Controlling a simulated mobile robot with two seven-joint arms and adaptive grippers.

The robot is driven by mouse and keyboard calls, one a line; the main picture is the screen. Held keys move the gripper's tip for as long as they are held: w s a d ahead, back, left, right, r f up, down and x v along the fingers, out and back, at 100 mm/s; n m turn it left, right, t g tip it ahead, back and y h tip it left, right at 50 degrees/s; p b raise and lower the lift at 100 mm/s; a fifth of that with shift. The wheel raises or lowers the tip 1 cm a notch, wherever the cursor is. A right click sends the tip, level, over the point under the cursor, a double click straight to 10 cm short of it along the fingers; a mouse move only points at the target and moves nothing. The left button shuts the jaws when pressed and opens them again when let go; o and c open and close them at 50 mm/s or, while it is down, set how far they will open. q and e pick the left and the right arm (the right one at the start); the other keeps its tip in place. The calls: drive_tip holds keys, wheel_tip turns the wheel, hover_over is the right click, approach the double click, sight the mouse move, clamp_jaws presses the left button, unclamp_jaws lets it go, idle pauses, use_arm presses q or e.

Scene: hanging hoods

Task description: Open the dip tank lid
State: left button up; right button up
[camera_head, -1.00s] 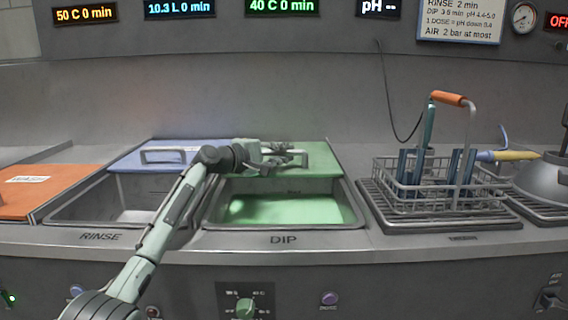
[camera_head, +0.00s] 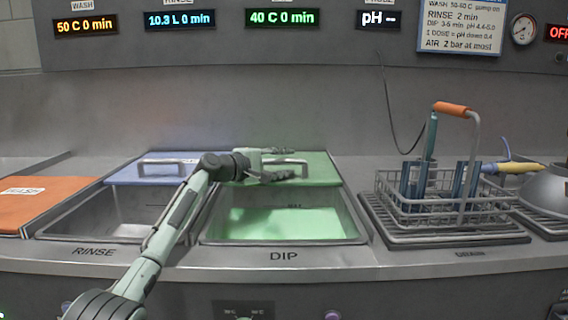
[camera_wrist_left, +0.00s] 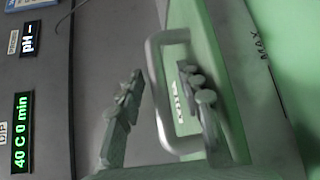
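The green dip tank lid (camera_head: 322,170) lies at the back of the dip tank (camera_head: 285,242), and the front part of the tank is uncovered, showing green liquid (camera_head: 285,222). The lid's metal handle (camera_head: 302,162) stands up on it; it also shows in the left wrist view (camera_wrist_left: 155,75). My left gripper (camera_head: 277,163) is at the handle. Its two fingers stand apart, one on each side of the handle bar, in the left wrist view (camera_wrist_left: 162,105). I see a gap between each finger and the bar. My right gripper is not in view.
The rinse tank (camera_head: 105,218) on the left has a blue lid (camera_head: 140,178) at its back. An orange wash lid (camera_head: 45,203) lies further left. A wire basket (camera_head: 440,200) with an orange-gripped handle stands on the drain rack (camera_head: 400,237) at right.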

use_arm(q)
drive_tip(key=v, duration=1.2)
